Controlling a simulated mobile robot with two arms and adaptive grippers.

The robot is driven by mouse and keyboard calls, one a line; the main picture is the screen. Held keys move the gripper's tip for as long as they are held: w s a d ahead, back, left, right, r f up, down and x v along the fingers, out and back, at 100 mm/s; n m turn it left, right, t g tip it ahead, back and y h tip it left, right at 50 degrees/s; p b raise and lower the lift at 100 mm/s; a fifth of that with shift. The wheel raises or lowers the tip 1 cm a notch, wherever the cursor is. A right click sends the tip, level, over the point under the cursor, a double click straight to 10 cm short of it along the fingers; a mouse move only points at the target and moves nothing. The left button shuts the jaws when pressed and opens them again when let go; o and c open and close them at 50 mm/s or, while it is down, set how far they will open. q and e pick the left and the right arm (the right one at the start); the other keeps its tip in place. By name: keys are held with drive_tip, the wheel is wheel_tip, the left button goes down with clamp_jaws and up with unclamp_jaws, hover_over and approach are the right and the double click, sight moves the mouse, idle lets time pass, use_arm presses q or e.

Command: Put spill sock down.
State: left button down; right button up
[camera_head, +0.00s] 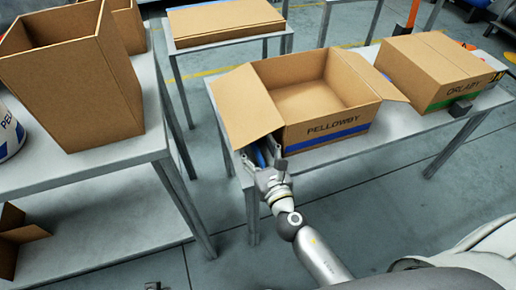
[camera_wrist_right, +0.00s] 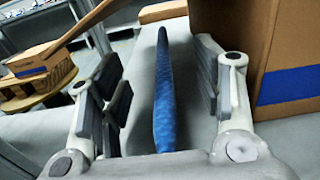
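The spill sock (camera_wrist_right: 164,95) is a long blue roll. In the right wrist view it runs lengthwise between the two fingers of my right gripper (camera_wrist_right: 165,95), with a visible gap on each side. It appears to lie on the grey tabletop (camera_head: 400,122). In the head view only a small blue part of the sock (camera_head: 261,157) shows, at the table's near left corner. My right gripper (camera_head: 263,162) is there, open around it, beside the open PELLOWBY box (camera_head: 325,130). The rest of the sock is hidden by the gripper and a box flap. My left gripper is not clearly visible.
A closed ORLABY box (camera_head: 430,70) stands on the right of the same table, with a small dark block (camera_head: 460,108) before it. A tall open box (camera_head: 75,95) stands on the left table. A flat box (camera_head: 225,20) lies on a table behind.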

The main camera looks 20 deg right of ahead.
drive_tip(key=shift+s+f, duration=0.1)
drive_tip(key=shift+s, duration=0.45)
drive_tip(key=s+b, duration=0.1)
drive_tip(key=s, duration=0.4)
drive_tip(key=s+b, duration=0.2)
drive_tip(key=s, duration=0.3)
drive_tip(key=shift+d, duration=0.2)
use_arm(q)
drive_tip(key=w+v, duration=0.2)
drive_tip(key=v, duration=0.9)
drive_tip(key=shift+r+t, duration=0.3)
drive_tip(key=shift+r, duration=0.25)
use_arm(e)
drive_tip(key=shift+s, duration=0.45)
